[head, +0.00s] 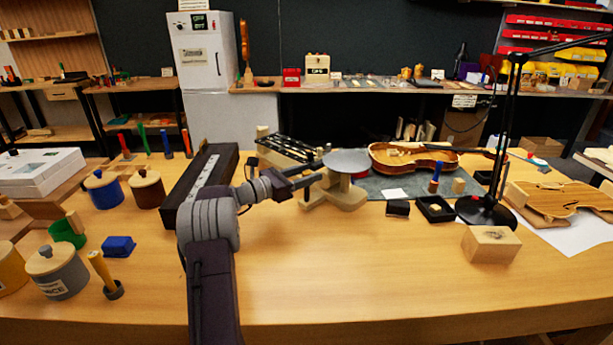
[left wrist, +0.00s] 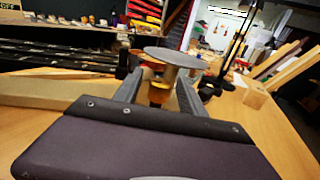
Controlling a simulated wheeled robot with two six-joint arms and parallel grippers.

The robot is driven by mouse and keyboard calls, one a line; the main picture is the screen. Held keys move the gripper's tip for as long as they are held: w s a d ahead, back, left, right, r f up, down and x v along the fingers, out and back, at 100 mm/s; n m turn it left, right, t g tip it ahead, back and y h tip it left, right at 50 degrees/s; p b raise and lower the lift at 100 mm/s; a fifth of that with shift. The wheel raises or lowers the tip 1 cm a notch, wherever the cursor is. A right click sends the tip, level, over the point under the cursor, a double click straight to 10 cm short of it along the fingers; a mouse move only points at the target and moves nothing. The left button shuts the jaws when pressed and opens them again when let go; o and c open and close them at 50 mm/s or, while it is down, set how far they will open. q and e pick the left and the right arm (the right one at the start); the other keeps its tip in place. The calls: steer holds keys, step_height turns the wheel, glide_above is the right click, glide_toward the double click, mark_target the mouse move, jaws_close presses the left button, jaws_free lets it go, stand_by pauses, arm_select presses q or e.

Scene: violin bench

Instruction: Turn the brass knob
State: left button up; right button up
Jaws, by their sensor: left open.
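A small stand with a round grey disc (head: 346,161) on top and a pale wooden base (head: 336,198) is at the middle of the bench. My left gripper (head: 311,187) reaches it from the left, with its fingers open beside the post. In the left wrist view the grey disc (left wrist: 173,57) is just beyond the gripper (left wrist: 160,88). A brass-coloured knob (left wrist: 158,93) shows below the disc, between the two open fingers. I cannot tell whether either finger touches it. In the head view the knob is hidden behind the gripper. My right gripper is not in view.
A long dark case (head: 199,185) lies left of the stand. A violin body (head: 412,158) lies behind on a grey mat. A black lamp (head: 487,210) and a wooden block (head: 490,244) stand to the right. The front middle of the bench is clear.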

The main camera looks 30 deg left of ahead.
arm_select(q)
steer(key=shift+c, duration=0.3)
jaws_close()
steer(key=n+y+b, duration=0.1)
steer(key=y+b, duration=0.1)
steer(key=n+t+y+b, duration=0.1)
steer(key=b, duration=0.1)
steer(key=n+y+b, duration=0.1)
steer(key=y+b, duration=0.1)
steer(key=shift+d+f+n+t+y+b, duration=0.15)
steer(key=shift+f+n+t+y+b, duration=0.15)
steer(key=shift+f+t+b, duration=0.1)
steer(key=shift+r+n+y+b, duration=0.35)
steer(key=shift+n+y+b, duration=0.2)
steer(key=shift+y, duration=0.15)
steer(key=shift+r, duration=0.1)
steer(key=shift+o, duration=0.3)
jaws_free()
